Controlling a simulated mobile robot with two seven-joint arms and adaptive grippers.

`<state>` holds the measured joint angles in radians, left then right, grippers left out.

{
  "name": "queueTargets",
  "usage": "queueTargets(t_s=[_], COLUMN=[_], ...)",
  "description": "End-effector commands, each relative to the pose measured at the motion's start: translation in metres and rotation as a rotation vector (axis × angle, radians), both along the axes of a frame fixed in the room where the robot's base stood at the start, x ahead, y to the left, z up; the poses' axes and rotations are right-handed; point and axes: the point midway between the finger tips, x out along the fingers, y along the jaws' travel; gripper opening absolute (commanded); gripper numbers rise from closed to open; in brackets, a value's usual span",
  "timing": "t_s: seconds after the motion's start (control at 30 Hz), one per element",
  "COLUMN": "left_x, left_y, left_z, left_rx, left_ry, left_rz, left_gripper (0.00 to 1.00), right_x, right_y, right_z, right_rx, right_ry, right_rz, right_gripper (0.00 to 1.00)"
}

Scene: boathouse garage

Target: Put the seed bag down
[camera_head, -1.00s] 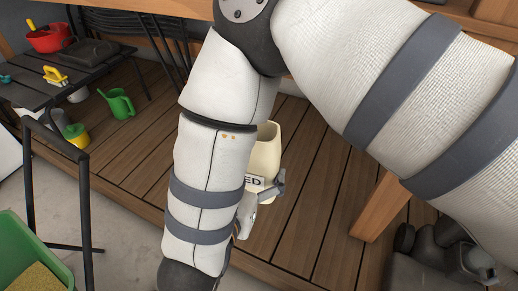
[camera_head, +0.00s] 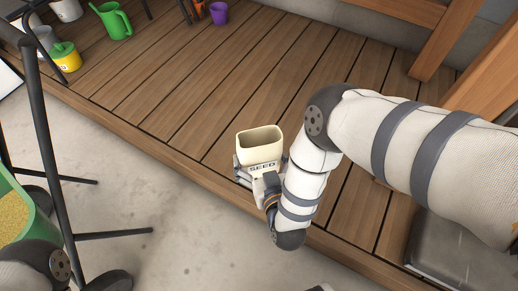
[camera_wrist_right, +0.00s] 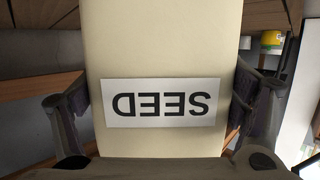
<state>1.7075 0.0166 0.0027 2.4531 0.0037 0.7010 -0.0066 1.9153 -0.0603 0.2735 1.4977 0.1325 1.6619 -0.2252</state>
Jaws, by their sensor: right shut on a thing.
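The seed bag (camera_head: 262,143) is a cream, open-topped container with a white SEED label. In the head view it is upright at the front edge of the wooden deck. Whether its base touches the deck is hidden. My right gripper (camera_head: 258,177) is shut on it, with fingers on both sides. In the right wrist view the seed bag (camera_wrist_right: 160,50) fills the middle, its label upside down, between the fingers of my right gripper (camera_wrist_right: 160,115). My left gripper is not clearly in view; only part of my arm shows at the lower left.
The wooden deck (camera_head: 215,90) is clear around the bag. A green watering can (camera_head: 113,20), a yellow-and-green pot (camera_head: 66,57) and a purple pot (camera_head: 219,13) stand at the back left. A green bin (camera_head: 22,205) with grainy contents is at the left. Concrete floor (camera_head: 150,215) lies in front.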

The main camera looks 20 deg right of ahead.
Motion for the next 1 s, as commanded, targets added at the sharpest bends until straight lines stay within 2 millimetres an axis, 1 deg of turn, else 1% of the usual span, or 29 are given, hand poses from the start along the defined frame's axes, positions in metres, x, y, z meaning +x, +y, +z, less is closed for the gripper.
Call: queueTargets(t_s=[0.27, 0.47, 0.6, 0.7, 1.0], left_x=[0.001, -0.004, -0.008, -0.010, -0.011], left_y=[0.000, 0.000, 0.001, 0.001, 0.001], left_z=[0.002, -0.008, -0.016, -0.019, -0.018], left_rx=[0.001, -0.001, -0.002, -0.003, -0.003], left_ry=[-0.005, 0.020, 0.043, 0.054, 0.056], left_rz=[0.001, -0.002, -0.004, -0.006, -0.007], left_gripper=[0.32, 0.32, 0.32, 0.32, 0.32], right_x=[0.000, -0.001, -0.001, 0.000, 0.000], right_y=[0.000, 0.000, 0.000, 0.000, 0.000], right_z=[0.001, -0.022, -0.040, -0.049, -0.048], right_rx=[0.000, 0.000, 0.000, 0.000, 0.000], right_ry=[-0.006, -0.001, -0.001, -0.002, -0.005], right_rz=[0.003, 0.002, 0.002, 0.002, 0.002], right_gripper=[0.54, 0.54, 0.54, 0.54, 0.54])
